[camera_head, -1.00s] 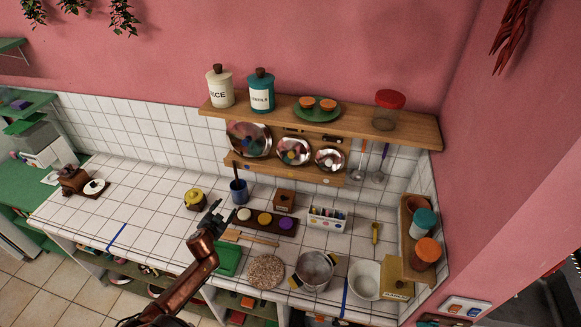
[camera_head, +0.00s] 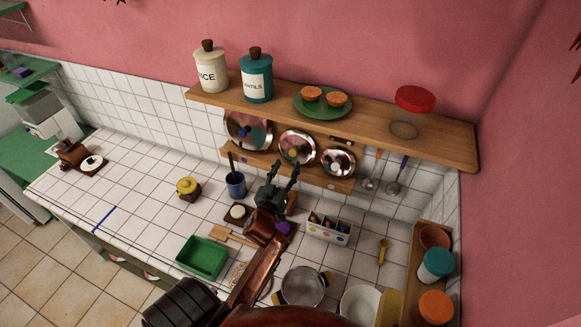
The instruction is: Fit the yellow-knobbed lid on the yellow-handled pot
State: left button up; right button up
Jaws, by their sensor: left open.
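The yellow-knobbed lid (camera_head: 298,140) is the middle one of three shiny lids standing in a row on the narrow wooden rack (camera_head: 262,165) against the tiled wall. The yellow-handled pot (camera_head: 303,285) stands on the white tiled counter at the lower middle, open at the top; its lower edge is partly cut off by my own dark red part. My left gripper (camera_head: 283,170) is open and empty, fingers pointing up toward the rack, just below the middle lid in the picture. My right gripper is not in view.
A blue-knobbed lid (camera_head: 250,124) and another lid (camera_head: 339,164) flank the middle one. The upper shelf (camera_head: 365,119) with canisters overhangs the rack.

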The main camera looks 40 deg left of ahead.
aim_at(293, 153)
pick_arm(q)
jog(key=x, duration=0.3)
jog(key=shift+w+a+r+p, duration=0.2)
jog(key=shift+w+p, duration=0.15)
jog(key=shift+p, duration=0.05)
jog(key=shift+x, duration=1.05)
jog(key=shift+w+a+f, duration=0.15)
jog(key=shift+w+a, duration=0.05)
jog(key=shift+w, duration=0.15)
jog(key=c, duration=0.6)
grip_shut()
grip_release()
grip_shut()
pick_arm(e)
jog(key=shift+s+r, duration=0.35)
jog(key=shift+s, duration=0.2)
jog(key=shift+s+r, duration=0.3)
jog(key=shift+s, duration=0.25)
